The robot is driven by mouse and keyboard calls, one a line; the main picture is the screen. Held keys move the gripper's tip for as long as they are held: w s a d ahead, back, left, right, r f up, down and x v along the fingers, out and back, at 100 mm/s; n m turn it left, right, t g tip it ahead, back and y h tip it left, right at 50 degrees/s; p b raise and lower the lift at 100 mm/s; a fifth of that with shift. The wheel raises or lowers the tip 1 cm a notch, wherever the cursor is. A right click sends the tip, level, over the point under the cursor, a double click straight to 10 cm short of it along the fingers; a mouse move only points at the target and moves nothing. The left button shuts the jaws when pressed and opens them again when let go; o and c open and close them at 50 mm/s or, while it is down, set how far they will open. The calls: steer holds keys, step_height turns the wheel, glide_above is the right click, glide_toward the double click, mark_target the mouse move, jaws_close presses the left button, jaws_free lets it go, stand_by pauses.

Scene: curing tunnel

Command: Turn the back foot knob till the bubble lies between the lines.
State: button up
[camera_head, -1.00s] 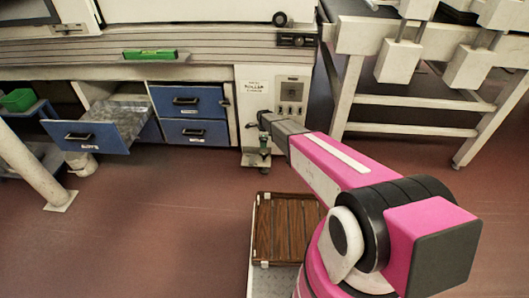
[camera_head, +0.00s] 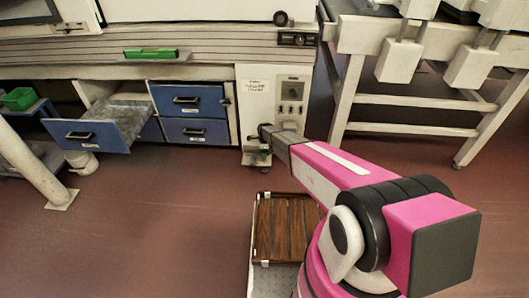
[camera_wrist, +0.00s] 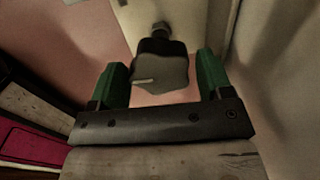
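The foot knob (camera_wrist: 160,68), dark and lobed with a pale mark on its face, sits under a short bolt in the wrist view. My gripper (camera_wrist: 160,80) is open, with one green finger on each side of the knob and a visible gap on both sides. In the head view my gripper (camera_head: 261,150) is low in front of the cream cabinet panel, and the arm partly hides the foot. A black level vial (camera_head: 298,39) is fixed on the machine's rail above. Its bubble and lines are too small to read.
A green spirit level (camera_head: 150,54) lies on the ledge. An open blue drawer (camera_head: 90,136) juts out at left. A slatted wooden crate (camera_head: 284,228) stands in front, near my arm. A white-legged frame (camera_head: 345,100) stands at right. Red floor between is clear.

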steer(key=c, duration=0.6)
steer(key=shift+o, duration=0.2)
steer(key=shift+n, duration=0.3)
steer(key=n, duration=1)
steer(key=shift+n, duration=0.4)
steer(key=n, duration=1.2)
steer(key=shift+n, duration=0.3)
